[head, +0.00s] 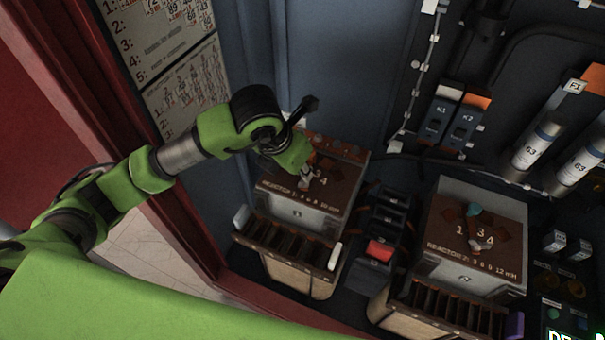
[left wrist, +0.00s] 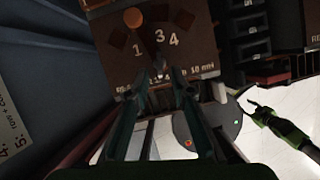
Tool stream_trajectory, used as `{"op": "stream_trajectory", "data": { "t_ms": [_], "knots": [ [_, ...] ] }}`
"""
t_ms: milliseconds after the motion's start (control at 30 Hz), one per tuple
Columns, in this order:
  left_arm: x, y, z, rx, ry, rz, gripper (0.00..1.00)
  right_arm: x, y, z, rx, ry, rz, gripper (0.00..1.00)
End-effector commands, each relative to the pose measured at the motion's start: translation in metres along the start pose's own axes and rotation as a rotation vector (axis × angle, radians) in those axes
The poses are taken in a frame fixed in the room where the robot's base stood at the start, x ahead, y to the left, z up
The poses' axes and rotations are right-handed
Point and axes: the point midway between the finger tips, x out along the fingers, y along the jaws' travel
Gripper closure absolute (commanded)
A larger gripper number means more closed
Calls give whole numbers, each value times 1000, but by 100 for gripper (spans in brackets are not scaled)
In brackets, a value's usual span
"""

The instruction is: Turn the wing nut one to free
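The left reactor box (head: 300,205) has a brown top marked with numbers. My left gripper (head: 306,172) is over this top and hides part of it. In the left wrist view, a copper-coloured piece with a rounded end (left wrist: 133,18), perhaps the wing nut, lies by the numbers 1, 3 and 4. Its lower end runs toward the tips of my left gripper (left wrist: 167,76). A gap shows between the fingers; I cannot tell whether they touch the piece. My right gripper (left wrist: 260,108) shows small at the right of that view, its state unclear.
A second reactor box (head: 450,245) with a teal-tipped piece (head: 474,210) stands to the right. A red button (head: 380,250) sits between the boxes. Switches (head: 463,125) and cylindrical fuses (head: 538,140) line the back panel. The red cabinet frame (head: 180,215) is on the left.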

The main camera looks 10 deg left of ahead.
Motion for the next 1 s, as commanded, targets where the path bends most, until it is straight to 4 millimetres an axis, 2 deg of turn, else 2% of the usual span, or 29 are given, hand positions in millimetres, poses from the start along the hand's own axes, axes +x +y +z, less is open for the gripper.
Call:
{"op": "stream_trajectory", "data": {
  "t_ms": [100, 333, 500, 1000],
  "knots": [
    [-26, 0, 1, 2, -3, 1, 78, 0, 0, 0, 0, 0, 0, 60],
    [-58, 0, 0, 1, 2, -1, 78, 0, -1, 0, 0, 0, -1, 60],
    [-64, 0, -1, 1, 5, 0, 78, 0, -1, 0, 0, 0, -1, 60],
    [-63, -3, -1, 3, 3, -11, 78, 0, -1, 0, 1, 0, -1, 60]
  ]
}}
